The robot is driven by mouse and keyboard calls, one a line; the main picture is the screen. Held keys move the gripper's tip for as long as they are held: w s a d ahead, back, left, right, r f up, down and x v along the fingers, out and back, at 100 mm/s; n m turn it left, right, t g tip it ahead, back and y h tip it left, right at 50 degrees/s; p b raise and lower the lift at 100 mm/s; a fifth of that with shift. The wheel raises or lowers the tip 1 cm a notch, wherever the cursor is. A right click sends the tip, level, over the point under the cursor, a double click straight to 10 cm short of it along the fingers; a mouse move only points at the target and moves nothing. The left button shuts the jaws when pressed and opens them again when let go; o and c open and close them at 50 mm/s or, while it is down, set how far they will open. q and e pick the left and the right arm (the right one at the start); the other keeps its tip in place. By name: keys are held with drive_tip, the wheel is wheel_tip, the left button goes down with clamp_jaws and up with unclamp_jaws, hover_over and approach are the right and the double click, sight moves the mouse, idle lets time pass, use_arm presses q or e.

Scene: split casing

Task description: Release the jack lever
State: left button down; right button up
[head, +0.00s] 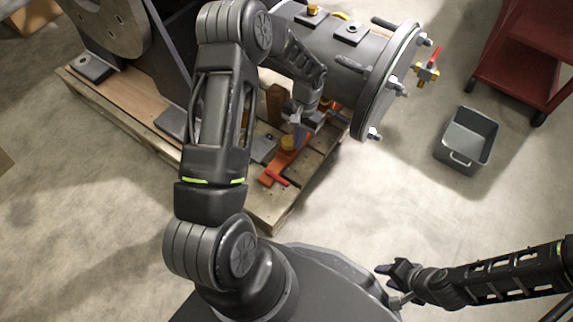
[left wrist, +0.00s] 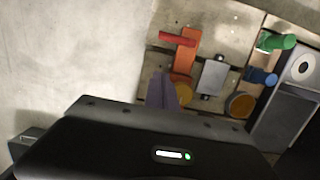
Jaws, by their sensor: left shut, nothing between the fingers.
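The jack is an orange-red body (head: 289,158) low on the wooden pallet in the head view, with a yellow-orange round cap (head: 288,143) on it. Its red lever (head: 277,178) lies at its near end. In the left wrist view the orange body (left wrist: 186,57) and the red lever (left wrist: 177,39) show beyond my fingers. My left gripper (head: 297,126) is shut and empty, beside the cap; its purple fingers (left wrist: 163,92) are apart from the lever. I cannot tell whether they touch the cap. My right gripper (head: 386,270) is low at the right, far from the jack; its opening is unclear.
A grey flanged cylinder (head: 345,50) stands over the pallet (head: 268,212), with a red-handled valve (head: 428,68) at its right. The left wrist view shows a green handle (left wrist: 277,41) and blue knob (left wrist: 262,77). A grey bin (head: 467,140) and red cart (head: 520,65) stand right.

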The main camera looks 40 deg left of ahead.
use_arm(q)
drive_tip(key=shift+a+r, duration=0.25)
drive_tip(key=shift+a, duration=0.2)
drive_tip(key=shift+f, duration=0.1)
drive_tip(key=b, duration=0.4)
approach(277, 178)
drive_tip(key=w+f, duration=0.1)
drive_tip(key=f, duration=0.1)
drive_tip(key=w+d+f, duration=0.1)
drive_tip(key=w+f, duration=0.1)
drive_tip(key=w+d+f, duration=0.1)
drive_tip(key=f, duration=0.1)
drive_tip(key=shift+w, duration=0.25)
drive_tip(key=s, duration=0.1)
drive_tip(key=s+f+b, duration=0.1)
drive_tip(key=s, duration=0.1)
drive_tip(key=shift+s+f, duration=0.1)
drive_tip(key=shift+s, duration=0.1)
